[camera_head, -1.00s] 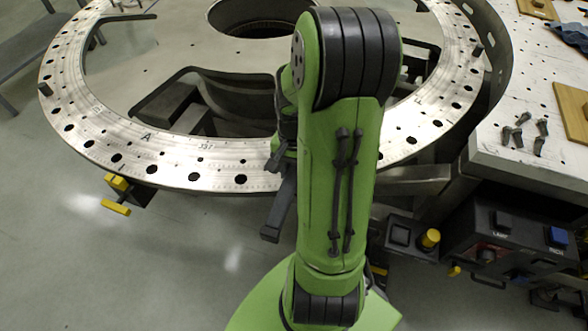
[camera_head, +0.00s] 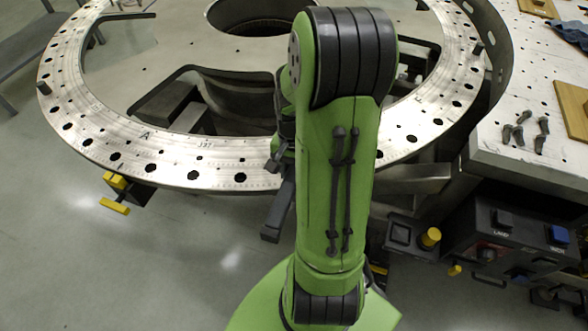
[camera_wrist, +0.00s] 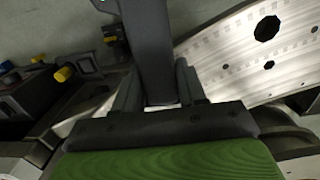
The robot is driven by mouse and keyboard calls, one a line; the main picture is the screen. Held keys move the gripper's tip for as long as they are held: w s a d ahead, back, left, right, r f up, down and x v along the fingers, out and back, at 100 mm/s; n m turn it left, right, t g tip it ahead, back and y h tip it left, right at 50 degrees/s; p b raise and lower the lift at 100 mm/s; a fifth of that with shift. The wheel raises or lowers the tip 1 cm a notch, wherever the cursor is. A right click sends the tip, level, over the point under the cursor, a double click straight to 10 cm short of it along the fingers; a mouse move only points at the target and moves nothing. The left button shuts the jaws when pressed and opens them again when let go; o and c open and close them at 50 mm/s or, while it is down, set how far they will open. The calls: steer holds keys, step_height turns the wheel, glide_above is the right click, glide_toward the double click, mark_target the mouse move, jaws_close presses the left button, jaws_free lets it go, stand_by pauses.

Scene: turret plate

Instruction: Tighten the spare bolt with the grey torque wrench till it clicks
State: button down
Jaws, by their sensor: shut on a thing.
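My gripper (camera_wrist: 158,88) is shut on the grey torque wrench (camera_wrist: 150,45), a dark grey bar between the two fingers in the wrist view. A small green light shows at its top edge. In the head view a dark grey bar (camera_head: 279,208), seemingly the wrench, sticks out past the near rim of the turret plate (camera_head: 170,172), left of my green arm. I cannot make out the spare bolt for certain; several loose dark bolts (camera_head: 519,134) lie on the bench at right.
The metal bench (camera_head: 490,150) stands right of the plate, with a wooden board (camera_head: 574,110) and blue cloth (camera_head: 571,36). Below it is a black box with buttons (camera_head: 510,235). A yellow-handled clamp (camera_head: 115,206) hangs under the plate's left rim. Floor is clear at lower left.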

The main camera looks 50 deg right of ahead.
steer(key=shift+f, duration=0.25)
stand_by(0.7)
steer(key=shift+w+a+m, duration=0.3)
steer(key=shift+w+m, duration=0.05)
steer(key=shift+w, duration=0.25)
steer(key=shift+w+a+m, duration=0.3)
steer(key=shift+w+m, duration=0.05)
steer(key=shift+w, duration=0.25)
steer(key=shift+w+a+m, duration=0.25)
steer(key=shift+w+m, duration=0.25)
steer(key=shift+w, duration=0.45)
steer(key=shift+w, duration=0.1)
steer(key=shift+w+a+m, duration=0.15)
steer(key=shift+w+m, duration=0.15)
steer(key=shift+w, duration=0.4)
steer(key=shift+w+m+p, duration=0.35)
steer(key=shift+w+m, duration=0.25)
steer(key=shift+w, duration=0.8)
steer(key=shift+w+a, duration=0.15)
steer(key=shift+w, duration=0.3)
